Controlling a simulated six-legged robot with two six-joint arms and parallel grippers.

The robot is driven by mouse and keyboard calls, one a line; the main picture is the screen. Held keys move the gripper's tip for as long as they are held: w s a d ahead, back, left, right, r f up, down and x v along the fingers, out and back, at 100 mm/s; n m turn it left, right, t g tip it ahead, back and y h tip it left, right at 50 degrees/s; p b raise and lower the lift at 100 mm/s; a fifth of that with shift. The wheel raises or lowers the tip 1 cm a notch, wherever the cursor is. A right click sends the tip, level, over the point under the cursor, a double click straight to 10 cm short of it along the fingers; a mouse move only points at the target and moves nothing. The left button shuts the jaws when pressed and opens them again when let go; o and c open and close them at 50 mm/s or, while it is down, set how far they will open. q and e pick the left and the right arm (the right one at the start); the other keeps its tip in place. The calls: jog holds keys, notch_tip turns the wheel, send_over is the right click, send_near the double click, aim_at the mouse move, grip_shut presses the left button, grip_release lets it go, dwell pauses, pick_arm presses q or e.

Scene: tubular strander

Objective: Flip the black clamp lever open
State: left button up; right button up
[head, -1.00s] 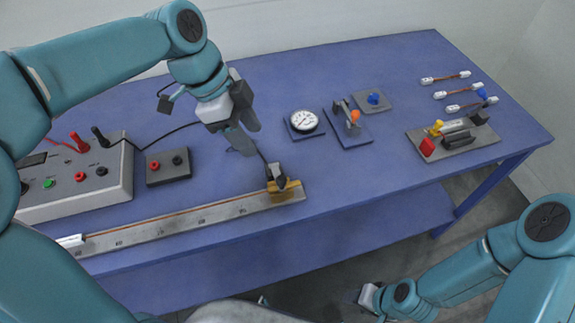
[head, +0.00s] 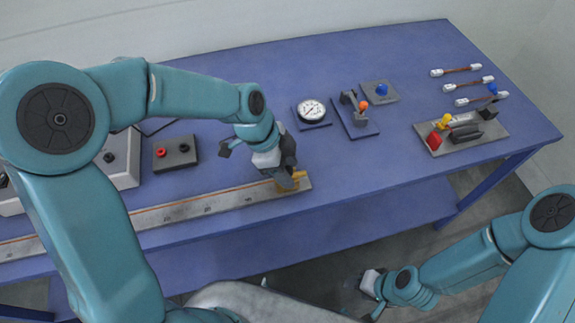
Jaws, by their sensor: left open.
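The yellow clamp block (head: 299,178) sits at the right end of a long grey measuring rail (head: 215,203) along the table's front edge. My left gripper (head: 286,176) is open and right over the block, pointing down at it. Its dark fingers cover the black clamp lever, so I cannot tell the lever's angle or whether the fingers touch it. My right gripper (head: 371,292) hangs low in front of the table, away from the clamp; its jaws are not clear.
Behind and right are a dial gauge (head: 312,110), an orange-knobbed lever plate (head: 358,125) and a grey fixture (head: 472,140). The table's middle right is clear.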

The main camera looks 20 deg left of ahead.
pick_arm(q)
jog(key=shift+w+f, duration=0.2)
jog(key=shift+f, duration=0.15)
jog(key=shift+s+d+r, duration=0.1)
jog(key=shift+c, duration=0.3)
grip_shut()
